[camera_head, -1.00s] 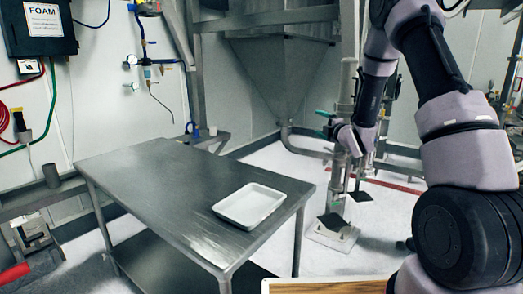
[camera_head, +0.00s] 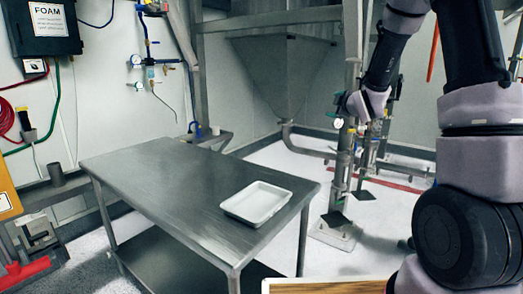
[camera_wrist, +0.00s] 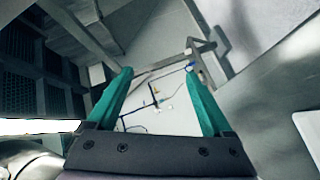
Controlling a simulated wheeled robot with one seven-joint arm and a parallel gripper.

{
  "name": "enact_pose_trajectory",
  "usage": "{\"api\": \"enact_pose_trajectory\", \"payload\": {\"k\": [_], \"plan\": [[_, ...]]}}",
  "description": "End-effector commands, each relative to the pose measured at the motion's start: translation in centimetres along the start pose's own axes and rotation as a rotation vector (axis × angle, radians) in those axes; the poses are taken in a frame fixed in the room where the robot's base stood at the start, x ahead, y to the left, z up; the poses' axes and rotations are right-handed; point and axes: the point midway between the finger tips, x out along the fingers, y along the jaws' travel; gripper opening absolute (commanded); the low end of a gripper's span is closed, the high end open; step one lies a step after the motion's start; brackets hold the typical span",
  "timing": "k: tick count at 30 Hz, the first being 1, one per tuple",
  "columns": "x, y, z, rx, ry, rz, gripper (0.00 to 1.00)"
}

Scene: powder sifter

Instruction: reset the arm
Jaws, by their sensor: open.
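My gripper (camera_wrist: 158,74) shows in the wrist view with two teal fingers spread apart and nothing between them. In the head view my gripper (camera_head: 338,123) is small, at the end of my arm, in front of the metal pipework and to the right of and beyond the steel table (camera_head: 150,180). It is apart from the table. The fingers are partly hard to make out there against the pipes.
A white empty tray (camera_head: 257,203) lies on the table's right part; a white edge (camera_wrist: 309,125) shows at right in the wrist view. A steel hopper (camera_head: 280,80) and pipes stand behind. Floor is clear between table and pipes. A wooden-topped surface (camera_head: 325,287) is at the bottom.

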Motion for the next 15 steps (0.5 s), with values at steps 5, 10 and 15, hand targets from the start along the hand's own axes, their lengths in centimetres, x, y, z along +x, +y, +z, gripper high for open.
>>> {"api": "enact_pose_trajectory", "payload": {"k": [5, 10, 15], "plan": [[-5.3, 3.8, -0.4, 0.282, -0.128, -0.055, 0.85], [-12.3, 5.4, -0.9, 0.614, -0.275, -0.124, 0.85], [-20.4, 5.0, -2.1, 0.945, -0.421, -0.193, 0.85]]}}
